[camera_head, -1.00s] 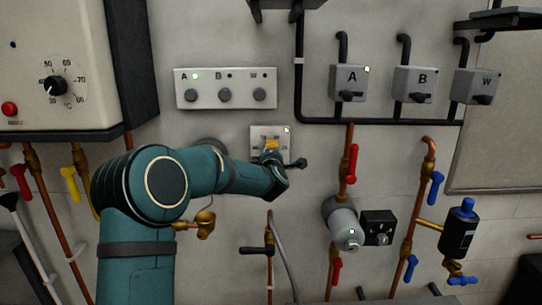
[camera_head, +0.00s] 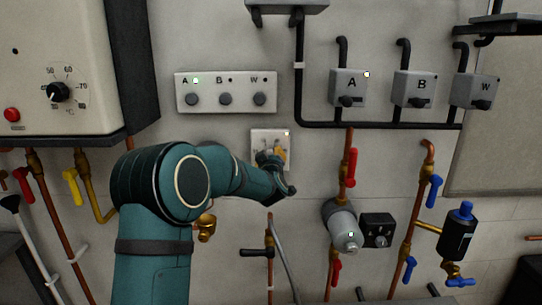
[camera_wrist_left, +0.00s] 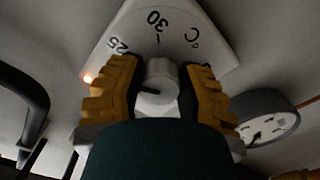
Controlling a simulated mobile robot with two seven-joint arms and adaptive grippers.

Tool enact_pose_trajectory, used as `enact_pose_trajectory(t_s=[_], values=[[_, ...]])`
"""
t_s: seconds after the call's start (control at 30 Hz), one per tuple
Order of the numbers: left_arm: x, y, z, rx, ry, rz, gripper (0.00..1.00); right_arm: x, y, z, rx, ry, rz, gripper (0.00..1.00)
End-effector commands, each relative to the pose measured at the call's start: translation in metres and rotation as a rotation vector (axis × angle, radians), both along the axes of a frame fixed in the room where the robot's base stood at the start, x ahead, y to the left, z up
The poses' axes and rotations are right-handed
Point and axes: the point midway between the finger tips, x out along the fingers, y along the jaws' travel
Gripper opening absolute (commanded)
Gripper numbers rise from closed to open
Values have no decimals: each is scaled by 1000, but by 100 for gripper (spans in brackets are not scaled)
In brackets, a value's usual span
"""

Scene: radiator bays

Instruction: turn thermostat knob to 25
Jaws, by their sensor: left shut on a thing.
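The thermostat is a small pale plate (camera_head: 270,135) on the wall, below the row of three round knobs, with a small light at its upper right. In the left wrist view its dial face (camera_wrist_left: 184,22) shows 25, 30 and °C. The gripper hides the lower dial, and the wrist hides the knob in the head view. My right gripper is not in view.
A three-knob panel (camera_head: 225,91) is above the thermostat. A red-handled valve (camera_head: 350,167) and a grey cylinder (camera_head: 342,226) are to its right. A boiler with a black dial knob (camera_head: 58,92) is at the left. A round gauge (camera_wrist_left: 268,121) is beside the gripper.

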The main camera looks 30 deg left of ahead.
Motion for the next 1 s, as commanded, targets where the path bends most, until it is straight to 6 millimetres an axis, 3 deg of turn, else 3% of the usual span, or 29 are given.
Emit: enact_pose_trajectory(t_s=[0.4, 1.0], values=[[0, 0, 3, 200, 116, 0, 1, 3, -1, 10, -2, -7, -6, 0], [0, 1, 2, 242, 143, 2, 1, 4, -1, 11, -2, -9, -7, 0]])
